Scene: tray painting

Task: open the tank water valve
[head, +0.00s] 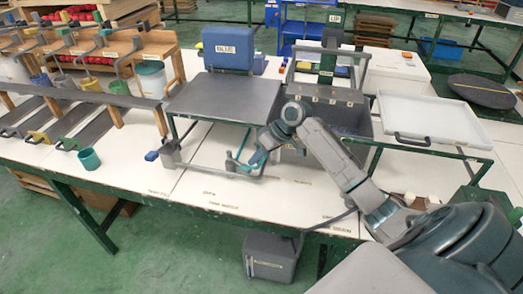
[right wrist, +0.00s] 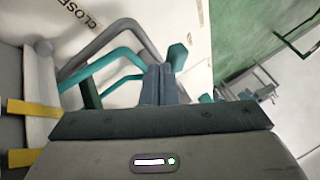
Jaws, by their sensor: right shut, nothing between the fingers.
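A teal bent lever (head: 232,166) sits low at the front of the work table, beside a grey bar frame; I cannot tell for sure that it is the tank water valve. Teal bars (right wrist: 122,57) also show close up in the right wrist view, with a teal end piece just beyond my fingers. My right gripper (head: 257,158) reaches down from the right beside the lever. In the right wrist view its fingers (right wrist: 160,84) are together and empty; whether they touch the teal bar is unclear. A blue tank (head: 228,48) stands behind. My left gripper is not in view.
A dark grey plate (head: 222,97) lies on a frame behind the lever. A grey bin (head: 335,108) and a white tray (head: 430,118) stand to the right. A partly hidden "CLOSE" label (right wrist: 78,15) shows on the white surface.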

